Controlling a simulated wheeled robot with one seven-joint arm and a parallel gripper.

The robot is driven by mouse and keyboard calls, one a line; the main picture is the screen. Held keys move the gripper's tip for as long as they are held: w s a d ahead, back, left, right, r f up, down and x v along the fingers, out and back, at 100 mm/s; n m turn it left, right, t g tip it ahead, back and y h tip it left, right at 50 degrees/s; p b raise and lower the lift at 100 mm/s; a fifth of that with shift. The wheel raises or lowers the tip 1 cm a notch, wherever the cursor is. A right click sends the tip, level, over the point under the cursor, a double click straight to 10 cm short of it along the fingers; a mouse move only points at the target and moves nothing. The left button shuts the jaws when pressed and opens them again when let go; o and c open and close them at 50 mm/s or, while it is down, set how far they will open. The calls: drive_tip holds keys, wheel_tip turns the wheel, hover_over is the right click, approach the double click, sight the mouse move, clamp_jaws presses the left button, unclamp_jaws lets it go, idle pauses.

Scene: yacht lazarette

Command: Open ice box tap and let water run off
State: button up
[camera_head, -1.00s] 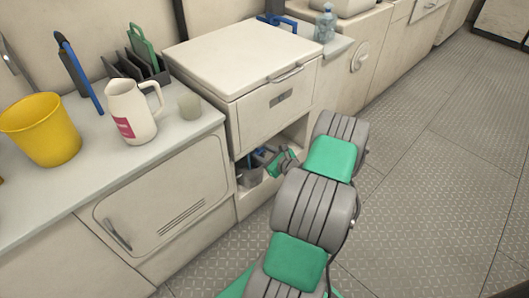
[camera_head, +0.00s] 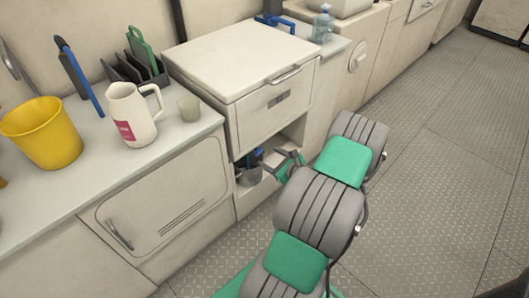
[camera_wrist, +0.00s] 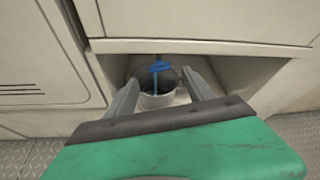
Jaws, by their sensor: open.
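The ice box (camera_head: 245,65) is a cream chest with a lid and a front latch, set in the counter. In the open niche below it, a blue tap (camera_wrist: 160,67) shows above a grey round container (camera_wrist: 158,99). A thin blue line runs down from the tap into the container's mouth; I cannot tell if it is water or part of the tap. My gripper (camera_wrist: 160,78) is open and empty at the niche's mouth, its fingers on either side of the tap and container in the wrist view. I cannot tell whether anything touches.
The niche has a top edge (camera_wrist: 200,47) and side walls close around the fingers. On the counter at left stand a yellow bucket (camera_head: 42,132), a white jug (camera_head: 131,112), a cup (camera_head: 189,108) and a dark rack (camera_head: 138,75). The floor at right (camera_head: 440,170) is clear.

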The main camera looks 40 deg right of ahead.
drive_tip(key=shift+v, duration=1.05)
drive_tip(key=shift+c, duration=0.3)
